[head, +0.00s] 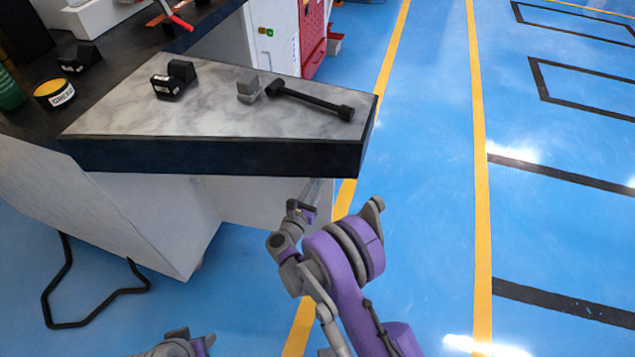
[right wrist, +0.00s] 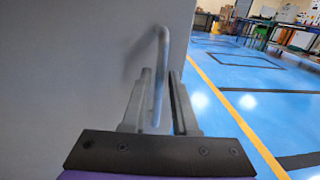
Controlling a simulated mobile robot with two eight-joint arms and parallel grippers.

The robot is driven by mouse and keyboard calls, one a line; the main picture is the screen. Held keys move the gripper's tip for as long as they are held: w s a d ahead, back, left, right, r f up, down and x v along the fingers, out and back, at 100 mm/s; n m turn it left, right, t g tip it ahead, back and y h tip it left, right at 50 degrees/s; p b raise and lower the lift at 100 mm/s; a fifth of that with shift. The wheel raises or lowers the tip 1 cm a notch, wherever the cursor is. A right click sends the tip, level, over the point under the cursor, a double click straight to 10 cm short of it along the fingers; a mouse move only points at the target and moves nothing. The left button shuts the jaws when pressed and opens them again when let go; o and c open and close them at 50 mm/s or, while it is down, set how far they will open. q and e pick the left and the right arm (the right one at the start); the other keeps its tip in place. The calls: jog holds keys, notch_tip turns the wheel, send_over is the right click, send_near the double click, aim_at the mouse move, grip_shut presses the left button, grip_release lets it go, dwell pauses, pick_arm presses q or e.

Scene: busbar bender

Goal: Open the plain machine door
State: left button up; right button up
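The plain light-grey machine door (right wrist: 70,70) fills the left of the right wrist view. A grey bar handle (right wrist: 162,50) with a curved top stands out from it. My right gripper (right wrist: 162,85) has its fingers on either side of the handle, with a gap visible at the right finger. In the head view my right gripper (head: 311,195) is below the worktop corner, by the pale cabinet side (head: 260,205); its fingertips and the handle are hard to make out there. Part of my left arm's end (head: 190,345) shows at the bottom edge; its fingers are unclear.
The marble-topped worktop (head: 125,115) overhangs above my right gripper. It carries a black hammer (head: 315,101), a grey block (head: 248,91) and a black block (head: 172,80). A bent black bar (head: 92,308) is at lower left. Open blue floor (head: 425,200) lies to the right.

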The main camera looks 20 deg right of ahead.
jog(key=shift+x, duration=0.8)
grip_shut()
dwell(0.9)
